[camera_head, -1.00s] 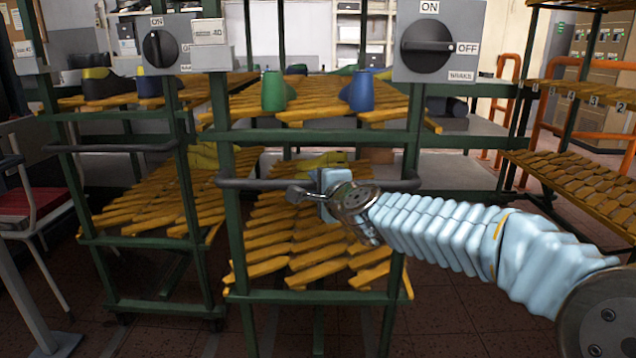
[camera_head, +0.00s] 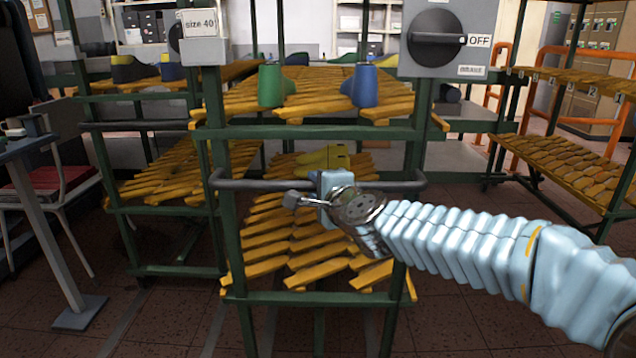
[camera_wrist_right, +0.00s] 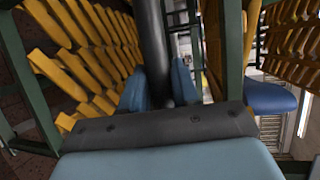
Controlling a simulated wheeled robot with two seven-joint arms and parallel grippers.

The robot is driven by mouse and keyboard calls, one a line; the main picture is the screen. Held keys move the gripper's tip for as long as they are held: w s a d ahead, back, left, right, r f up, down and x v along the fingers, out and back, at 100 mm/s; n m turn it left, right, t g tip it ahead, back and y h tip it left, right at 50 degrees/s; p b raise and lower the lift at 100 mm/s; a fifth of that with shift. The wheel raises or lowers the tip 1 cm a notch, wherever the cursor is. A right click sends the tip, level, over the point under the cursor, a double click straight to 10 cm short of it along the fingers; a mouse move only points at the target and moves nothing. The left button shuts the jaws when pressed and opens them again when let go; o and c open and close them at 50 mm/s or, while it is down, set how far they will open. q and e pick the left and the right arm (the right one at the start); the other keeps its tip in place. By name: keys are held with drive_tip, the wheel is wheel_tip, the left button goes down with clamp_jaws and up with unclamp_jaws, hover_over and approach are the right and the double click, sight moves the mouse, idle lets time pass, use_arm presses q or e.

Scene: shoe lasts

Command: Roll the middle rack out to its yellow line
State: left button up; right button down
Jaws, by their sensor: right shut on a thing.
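The middle rack (camera_head: 228,235) is a green frame with sloping shelves of yellow-orange slats. It stands straight ahead in the head view, with a grey handle bar (camera_head: 262,185) across its front. My right gripper (camera_head: 327,190) is shut on the handle near its middle. In the right wrist view the dark handle (camera_wrist_right: 152,40) passes between the two blue fingers of my right gripper (camera_wrist_right: 158,85). A brake switch box (camera_head: 445,58) sits at the rack's upper right, its knob lying level towards OFF. My left gripper is not in view. I see no yellow line on the floor.
A left rack (camera_head: 112,190) stands further back. A right rack (camera_head: 545,165) stands near orange rails (camera_head: 500,85). A red-seated chair (camera_head: 60,180) and a grey table leg (camera_head: 50,240) are at the left. Green and blue lasts (camera_head: 271,87) stand on the middle rack. Floor in front is clear.

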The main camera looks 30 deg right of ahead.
drive_tip(key=shift+s+a+f, duration=0.1)
drive_tip(key=shift+a+f, duration=0.1)
drive_tip(key=shift+f, duration=0.05)
drive_tip(key=c, duration=1.2)
unclamp_jaws()
drive_tip(key=shift+o, duration=1.4)
drive_tip(key=shift+s+r, duration=0.15)
drive_tip(key=shift+r, duration=0.1)
drive_tip(key=p+v, duration=0.3)
drive_tip(key=v, duration=1)
drive_tip(key=shift+s, duration=0.4)
